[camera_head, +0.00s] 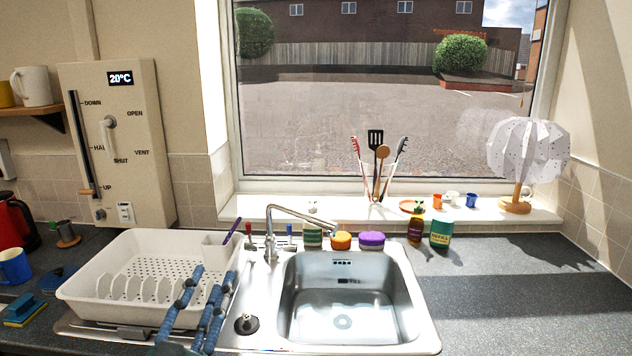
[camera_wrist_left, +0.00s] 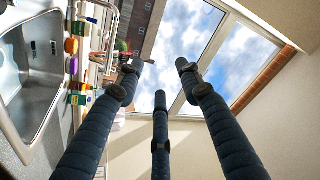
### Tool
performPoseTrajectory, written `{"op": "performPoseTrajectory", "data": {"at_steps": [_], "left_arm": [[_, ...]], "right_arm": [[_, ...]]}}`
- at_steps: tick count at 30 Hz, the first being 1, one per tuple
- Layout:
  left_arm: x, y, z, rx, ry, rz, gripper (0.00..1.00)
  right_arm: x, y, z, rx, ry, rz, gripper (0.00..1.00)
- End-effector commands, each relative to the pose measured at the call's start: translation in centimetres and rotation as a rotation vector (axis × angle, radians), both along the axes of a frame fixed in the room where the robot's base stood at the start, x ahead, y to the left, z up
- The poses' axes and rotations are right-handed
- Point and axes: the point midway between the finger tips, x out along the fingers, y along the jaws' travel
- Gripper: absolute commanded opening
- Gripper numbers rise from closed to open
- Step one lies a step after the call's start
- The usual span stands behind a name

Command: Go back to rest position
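My left gripper (camera_head: 211,282) rises from the bottom edge in the head view, its dark blue jointed fingers pointing up. It appears in front of the right end of the white dish rack (camera_head: 85,290), left of the sink (camera_head: 350,310). In the left wrist view the three fingers of the left gripper (camera_wrist_left: 158,78) stand apart with nothing between them. I cannot tell whether the fingers touch the rack. My right gripper is in neither view.
The faucet (camera_head: 270,240) stands right of the fingers, behind the drain plug (camera_head: 246,324). Jars, including a purple-lidded one (camera_head: 371,241), line the back of the sink. A blue mug (camera_head: 14,266) and sponge (camera_head: 24,310) are at left. The right counter (camera_head: 520,310) is clear.

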Motion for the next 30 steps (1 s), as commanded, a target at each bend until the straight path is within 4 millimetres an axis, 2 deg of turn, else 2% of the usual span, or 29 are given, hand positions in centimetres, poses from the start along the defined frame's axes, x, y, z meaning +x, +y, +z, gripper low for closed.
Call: {"op": "performPoseTrajectory", "data": {"at_steps": [1,5,6,9,12,15,18,25,30], "left_arm": [[-0.3,1.6,-3.7,-0.064,0.123,0.050,0.36],[-2.6,4.5,-13.0,-0.191,0.427,0.159,0.36],[-3.9,5.0,-15.8,-0.223,0.521,0.187,0.36],[-7.9,5.6,-22.2,-0.293,0.753,0.243,0.36],[-12.3,5.4,-27.2,-0.342,0.956,0.280,0.36],[-16.5,4.9,-30.6,-0.376,1.122,0.303,0.36],[-20.3,4.2,-32.9,-0.398,1.260,0.313,0.36],[-28.4,2.5,-36.1,-0.434,1.535,0.320,0.36],[-26.7,2.4,-41.5,-0.424,1.541,0.326,0.36]], "right_arm": [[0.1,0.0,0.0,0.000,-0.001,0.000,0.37],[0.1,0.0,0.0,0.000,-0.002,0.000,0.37],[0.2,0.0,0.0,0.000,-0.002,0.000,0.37],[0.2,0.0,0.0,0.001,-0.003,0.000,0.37],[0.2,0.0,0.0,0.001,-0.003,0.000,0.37],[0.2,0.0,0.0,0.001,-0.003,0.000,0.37],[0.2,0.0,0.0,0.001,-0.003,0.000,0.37],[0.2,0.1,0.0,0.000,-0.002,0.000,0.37],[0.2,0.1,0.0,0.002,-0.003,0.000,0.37]]}}
